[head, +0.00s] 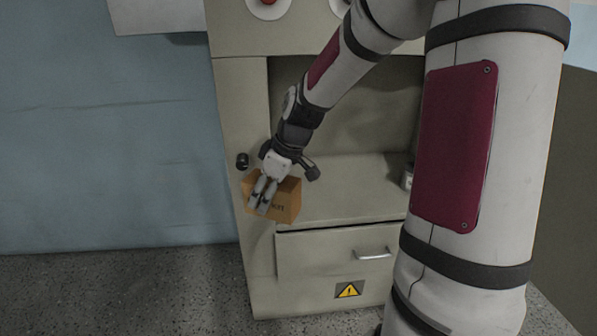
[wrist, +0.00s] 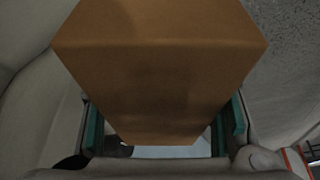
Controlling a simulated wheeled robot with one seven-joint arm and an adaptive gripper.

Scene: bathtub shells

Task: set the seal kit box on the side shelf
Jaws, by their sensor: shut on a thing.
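A small white container (head: 408,177) stands on the shelf at the right, partly hidden by my arm. Below is a drawer with a metal handle (head: 373,254) and a yellow warning label (head: 348,290). A dark knob (head: 242,160) is on the left post. The middle shelf is clear.

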